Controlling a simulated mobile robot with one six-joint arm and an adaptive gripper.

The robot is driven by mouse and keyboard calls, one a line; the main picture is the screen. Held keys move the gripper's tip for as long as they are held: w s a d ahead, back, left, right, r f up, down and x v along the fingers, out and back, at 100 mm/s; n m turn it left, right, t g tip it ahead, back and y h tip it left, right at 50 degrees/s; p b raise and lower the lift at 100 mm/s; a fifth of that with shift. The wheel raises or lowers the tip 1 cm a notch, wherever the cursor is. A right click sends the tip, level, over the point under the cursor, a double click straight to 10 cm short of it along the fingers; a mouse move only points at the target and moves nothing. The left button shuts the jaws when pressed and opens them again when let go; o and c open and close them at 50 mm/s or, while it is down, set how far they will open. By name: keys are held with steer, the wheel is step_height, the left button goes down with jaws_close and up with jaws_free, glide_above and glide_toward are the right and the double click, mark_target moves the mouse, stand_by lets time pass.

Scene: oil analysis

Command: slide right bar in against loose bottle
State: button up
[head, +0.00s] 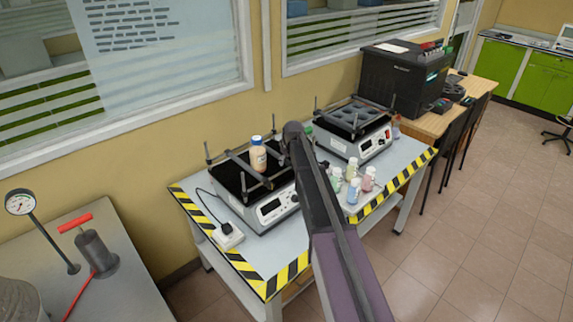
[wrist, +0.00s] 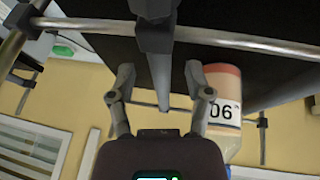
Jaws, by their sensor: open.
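My gripper (wrist: 159,76) is open, with one finger on each side of a dark bar (wrist: 160,70). That bar hangs from a clamp on a metal rail (wrist: 85,24). I cannot tell whether the fingers touch the bar. In the head view my arm hides the gripper and part of the shaker's right side.
A second shaker (head: 352,127) stands behind to the right on the same striped-edge table (head: 400,165). Several small capped bottles (head: 353,190) stand in front of it. A power plug block (head: 228,236) sits at the table's front left. Open floor lies to the right.

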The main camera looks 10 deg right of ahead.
steer(key=shift+w+f, duration=0.2)
steer(key=shift+f, duration=0.25)
steer(key=shift+c, duration=0.3)
steer(key=shift+s, duration=0.1)
jaws_close()
